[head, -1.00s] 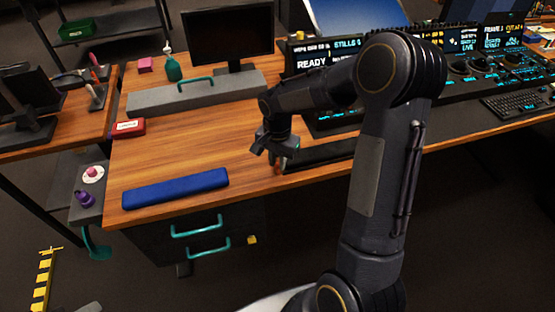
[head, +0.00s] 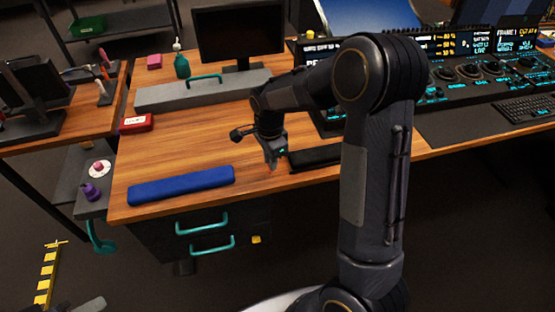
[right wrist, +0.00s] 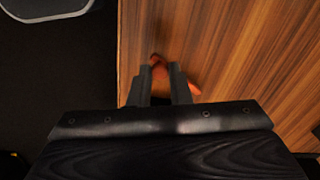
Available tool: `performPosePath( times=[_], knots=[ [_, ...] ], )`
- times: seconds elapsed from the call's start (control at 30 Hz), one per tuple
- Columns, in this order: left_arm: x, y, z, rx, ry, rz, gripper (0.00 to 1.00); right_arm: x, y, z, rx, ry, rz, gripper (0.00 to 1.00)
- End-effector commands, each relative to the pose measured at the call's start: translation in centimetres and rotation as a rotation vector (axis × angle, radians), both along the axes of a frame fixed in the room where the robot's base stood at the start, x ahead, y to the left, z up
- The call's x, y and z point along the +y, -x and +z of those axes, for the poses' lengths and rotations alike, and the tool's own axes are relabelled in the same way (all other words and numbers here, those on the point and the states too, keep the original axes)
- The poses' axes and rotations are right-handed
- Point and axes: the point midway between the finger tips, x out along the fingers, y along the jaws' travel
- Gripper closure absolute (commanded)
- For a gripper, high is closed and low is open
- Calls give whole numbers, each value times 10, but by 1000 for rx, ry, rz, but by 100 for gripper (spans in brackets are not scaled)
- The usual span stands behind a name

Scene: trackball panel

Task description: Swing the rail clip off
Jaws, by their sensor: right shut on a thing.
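My right gripper (head: 271,158) points down over the front edge of the desk, to the right of the blue bar. In the right wrist view its fingers (right wrist: 163,72) are shut on a small orange-red piece (right wrist: 158,61), which I take to be the rail clip. Part of the piece also shows to the right of the fingers. The fingers hide most of it, and how it sits on the desk edge cannot be told. My left gripper is not in view.
The wooden desk (head: 200,140) carries a blue bar (head: 182,185), a red box (head: 137,123), a grey riser (head: 160,96) and a monitor (head: 238,36). A dark pad (head: 316,157) lies right of the gripper. Teal-handled drawers (head: 205,233) are below.

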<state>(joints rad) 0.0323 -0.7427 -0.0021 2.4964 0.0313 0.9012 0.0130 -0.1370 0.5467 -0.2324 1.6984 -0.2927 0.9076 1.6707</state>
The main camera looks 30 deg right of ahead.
Motion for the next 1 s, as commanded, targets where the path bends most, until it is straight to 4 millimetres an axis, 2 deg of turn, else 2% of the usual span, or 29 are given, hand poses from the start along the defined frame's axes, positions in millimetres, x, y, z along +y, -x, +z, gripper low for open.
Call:
performPosePath(
  times=[0.6,1.0],
  knots=[
    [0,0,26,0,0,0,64,21,-37,3,-2,2,-571,100],
    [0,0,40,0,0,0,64,22,-54,2,-3,0,-808,100]
  ],
)
